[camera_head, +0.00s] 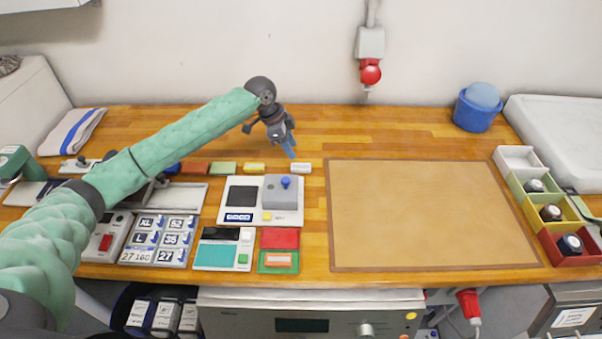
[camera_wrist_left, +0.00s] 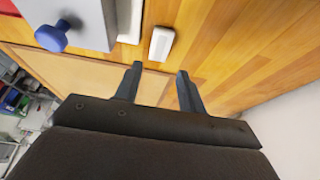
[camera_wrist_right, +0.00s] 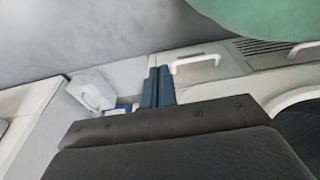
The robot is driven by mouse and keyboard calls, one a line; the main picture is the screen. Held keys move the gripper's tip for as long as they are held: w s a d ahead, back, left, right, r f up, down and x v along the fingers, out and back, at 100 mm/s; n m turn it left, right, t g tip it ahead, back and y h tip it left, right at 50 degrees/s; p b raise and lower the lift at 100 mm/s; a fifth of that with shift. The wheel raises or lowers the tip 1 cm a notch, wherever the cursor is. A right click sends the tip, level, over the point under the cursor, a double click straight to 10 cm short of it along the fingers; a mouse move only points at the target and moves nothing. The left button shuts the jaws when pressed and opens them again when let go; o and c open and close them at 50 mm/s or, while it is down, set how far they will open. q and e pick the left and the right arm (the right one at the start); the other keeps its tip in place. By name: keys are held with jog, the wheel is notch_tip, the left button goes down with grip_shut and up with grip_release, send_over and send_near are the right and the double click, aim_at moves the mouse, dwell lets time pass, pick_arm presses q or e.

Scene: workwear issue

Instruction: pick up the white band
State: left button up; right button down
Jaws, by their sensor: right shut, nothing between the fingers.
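The white band (camera_head: 301,168) is a small white block at the right end of a row of coloured bands on the wooden worktop. It also shows in the left wrist view (camera_wrist_left: 161,43), beyond my fingertips. My left gripper (camera_head: 290,152) is above the worktop just behind the white band. In the left wrist view my left gripper (camera_wrist_left: 158,74) has its fingers apart with nothing between them. My right gripper (camera_wrist_right: 158,72) shows only in the right wrist view, its fingers together and empty, away from the worktop's bands.
A yellow band (camera_head: 254,168) and a green band (camera_head: 222,168) lie left of the white one. A device with a blue knob (camera_head: 285,182) stands just in front. A brown mat (camera_head: 430,215) lies clear to the right. Coloured bins (camera_head: 517,158) stand at the far right.

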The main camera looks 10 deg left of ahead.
aim_at(302, 166)
pick_arm(q)
jog(key=shift+d+f+p, duration=0.25)
jog(key=shift+f+p, duration=0.1)
jog(key=shift+f, duration=0.15)
jog(key=shift+p+x, duration=0.3)
jog(key=shift+x, duration=0.45)
jog(key=p+x, duration=0.3)
jog(key=x, duration=0.1)
jog(key=shift+d+f, duration=0.15)
jog(key=shift+f, duration=0.5)
pick_arm(e)
jog(key=s+d+f, duration=0.2)
jog(key=s, duration=0.7)
jog(key=shift+s+d+f+g, duration=0.2)
jog(key=shift+s+f+g, duration=0.1)
jog(key=shift+f, duration=0.05)
pick_arm(q)
jog(key=c, duration=0.7)
